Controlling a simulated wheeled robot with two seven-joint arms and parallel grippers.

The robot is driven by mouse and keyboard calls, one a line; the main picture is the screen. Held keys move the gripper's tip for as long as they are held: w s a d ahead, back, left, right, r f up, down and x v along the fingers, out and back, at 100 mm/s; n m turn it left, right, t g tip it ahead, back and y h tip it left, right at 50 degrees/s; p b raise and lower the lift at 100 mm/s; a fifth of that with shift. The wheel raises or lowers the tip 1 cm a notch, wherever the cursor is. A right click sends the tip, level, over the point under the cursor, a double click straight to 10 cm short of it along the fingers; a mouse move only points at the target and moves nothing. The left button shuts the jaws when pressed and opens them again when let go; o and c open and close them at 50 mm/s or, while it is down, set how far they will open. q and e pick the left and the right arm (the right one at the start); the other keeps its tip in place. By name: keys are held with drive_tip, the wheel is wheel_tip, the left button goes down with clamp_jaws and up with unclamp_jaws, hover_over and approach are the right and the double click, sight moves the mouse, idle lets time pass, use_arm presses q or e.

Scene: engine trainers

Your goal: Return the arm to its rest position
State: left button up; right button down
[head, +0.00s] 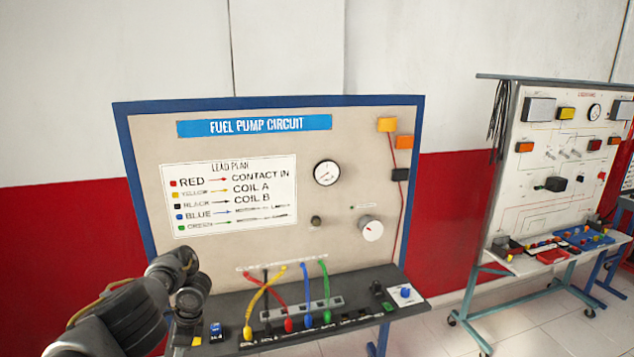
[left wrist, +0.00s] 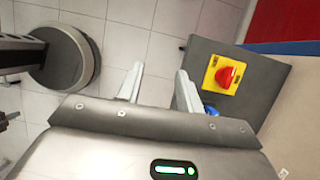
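My left arm (head: 150,305) comes in at the lower left of the head view, its dark links folded beside the left end of the fuel pump board's shelf. Its gripper cannot be made out there. In the left wrist view my left gripper (left wrist: 160,88) is open, its two pale fingers apart with only floor tiles between them. The right finger is close to the shelf end (left wrist: 245,115), which carries a red knob (left wrist: 229,74) on a yellow plate; whether they touch is unclear. My right gripper is in neither view.
The fuel pump board (head: 270,230) stands ahead. Yellow (head: 262,297), red (head: 275,305), blue (head: 306,295) and green (head: 325,290) leads arch onto its shelf (head: 350,290). A second trainer (head: 550,190) stands at right. Tiled floor (left wrist: 150,45) is bare below the fingers.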

use_arm(q)
drive_tip(key=s+d+f+n+h+b, duration=0.25)
drive_tip(key=s+d+f, duration=0.45)
drive_tip(key=f, duration=0.8)
drive_tip(key=s+d+f+n+h+b, duration=0.1)
drive_tip(key=s+d+f+h+b, duration=0.15)
drive_tip(key=s+d+f, duration=0.85)
drive_tip(key=s+a+f+n+h+b, duration=0.1)
drive_tip(key=s+f+n+h+b, duration=0.3)
drive_tip(key=f, duration=1.5)
drive_tip(key=s+f+n+t+y+b, duration=0.25)
drive_tip(key=s+f, duration=0.85)
drive_tip(key=s, duration=0.6)
drive_tip(key=s+a+f+n+y+b, duration=0.1)
drive_tip(key=s+a, duration=0.3)
drive_tip(key=s, duration=0.4)
drive_tip(key=s+a+f+n+y+b, duration=0.1)
drive_tip(key=s+a+f, duration=0.3)
drive_tip(key=s, duration=0.5)
drive_tip(key=shift+s+a, duration=0.15)
drive_tip(key=shift+a, duration=0.1)
drive_tip(key=shift+y, duration=0.25)
